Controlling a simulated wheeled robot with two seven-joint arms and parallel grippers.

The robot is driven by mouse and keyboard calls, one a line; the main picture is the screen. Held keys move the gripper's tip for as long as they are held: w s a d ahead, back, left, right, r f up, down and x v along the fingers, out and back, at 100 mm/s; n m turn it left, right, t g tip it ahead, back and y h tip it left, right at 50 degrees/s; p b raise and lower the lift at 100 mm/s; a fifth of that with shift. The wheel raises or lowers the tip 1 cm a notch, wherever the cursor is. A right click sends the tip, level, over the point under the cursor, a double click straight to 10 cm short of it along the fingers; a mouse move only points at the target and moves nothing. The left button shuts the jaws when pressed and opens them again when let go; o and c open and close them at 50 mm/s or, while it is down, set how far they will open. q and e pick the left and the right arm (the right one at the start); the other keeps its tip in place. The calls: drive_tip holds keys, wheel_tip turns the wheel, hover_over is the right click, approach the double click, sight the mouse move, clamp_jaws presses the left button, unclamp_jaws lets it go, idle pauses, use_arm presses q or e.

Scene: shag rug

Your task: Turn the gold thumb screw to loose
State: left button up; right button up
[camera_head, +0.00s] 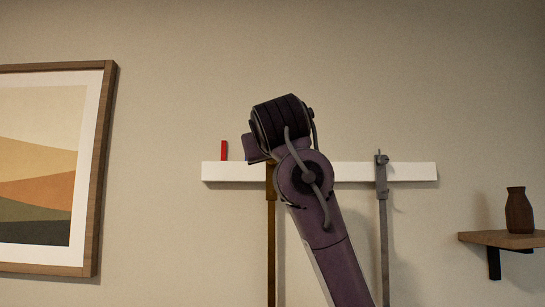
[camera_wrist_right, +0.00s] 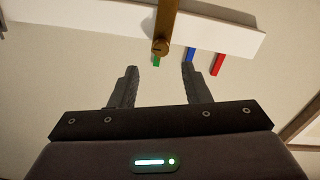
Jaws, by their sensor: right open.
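The gold thumb screw (camera_wrist_right: 160,46) shows in the right wrist view as a round knob at the end of a gold bar (camera_wrist_right: 166,18). My right gripper (camera_wrist_right: 159,70) is open, its two fingers apart and empty, with the screw just beyond and between the fingertips. I see no contact. In the head view a gold rod (camera_head: 271,240) hangs below a white rail (camera_head: 345,172); my right arm hides its upper end and the screw. My left gripper is not in view.
Green (camera_wrist_right: 156,61), blue (camera_wrist_right: 190,54) and red (camera_wrist_right: 217,64) tabs stick out from the rail's edge near the screw. A grey rod (camera_head: 384,245) hangs to the right. A framed picture (camera_head: 98,150) and a shelf (camera_head: 500,239) with a vase (camera_head: 518,212) flank the rail.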

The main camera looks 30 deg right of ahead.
drive_tip(key=p+x, duration=0.3)
drive_tip(key=x, duration=0.3)
drive_tip(key=shift+w, duration=0.35)
drive_tip(key=shift+d+f, duration=0.1)
clamp_jaws()
